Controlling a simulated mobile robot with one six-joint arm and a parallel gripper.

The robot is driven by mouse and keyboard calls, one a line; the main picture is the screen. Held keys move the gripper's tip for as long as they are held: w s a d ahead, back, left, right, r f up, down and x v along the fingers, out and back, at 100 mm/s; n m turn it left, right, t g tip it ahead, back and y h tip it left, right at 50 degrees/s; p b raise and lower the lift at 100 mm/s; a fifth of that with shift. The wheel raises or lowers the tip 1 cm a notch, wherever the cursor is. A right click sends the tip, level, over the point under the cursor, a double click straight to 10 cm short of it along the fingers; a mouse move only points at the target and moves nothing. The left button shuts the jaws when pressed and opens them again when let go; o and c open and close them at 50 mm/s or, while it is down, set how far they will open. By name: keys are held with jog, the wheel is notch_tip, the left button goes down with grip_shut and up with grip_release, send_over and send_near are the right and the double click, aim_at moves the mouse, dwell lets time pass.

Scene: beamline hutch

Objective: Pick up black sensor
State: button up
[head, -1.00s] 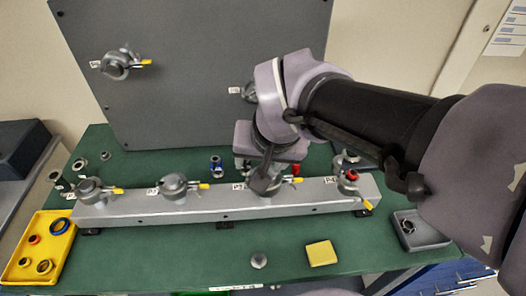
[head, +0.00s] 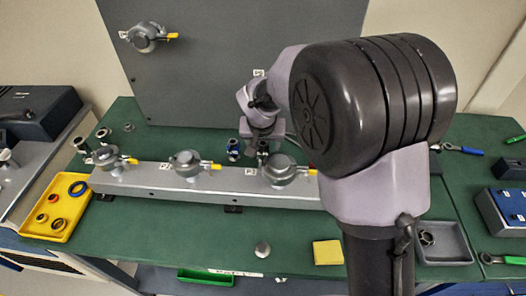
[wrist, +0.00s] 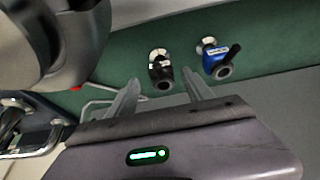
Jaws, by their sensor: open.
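The black sensor (wrist: 160,68) stands at the back of the green bench in the wrist view, a dark body with a round open end and a small white label. My gripper (wrist: 160,80) is open, its two fingers apart on either side of the sensor in the picture; I cannot tell whether they reach around it. In the head view my gripper (head: 262,152) is low behind the grey rail, and this black sensor is hidden or too small to tell there.
A blue sensor (wrist: 218,60) stands close beside the black one and also shows in the head view (head: 233,148). The grey rail (head: 225,182) with clamps lies in front, and the grey panel (head: 240,80) rises behind. Another dark fitting (head: 82,145) stands at far left.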

jog(key=x, duration=0.2)
jog(key=b+x, duration=0.1)
jog(key=x, duration=0.1)
jog(key=shift+a, duration=0.25)
jog(key=shift+w+f, duration=0.15)
jog(key=shift+c, duration=0.7)
grip_shut()
notch_tip(320, 180, up, 10)
jog(key=p, duration=0.3)
jog(key=shift+p, duration=0.4)
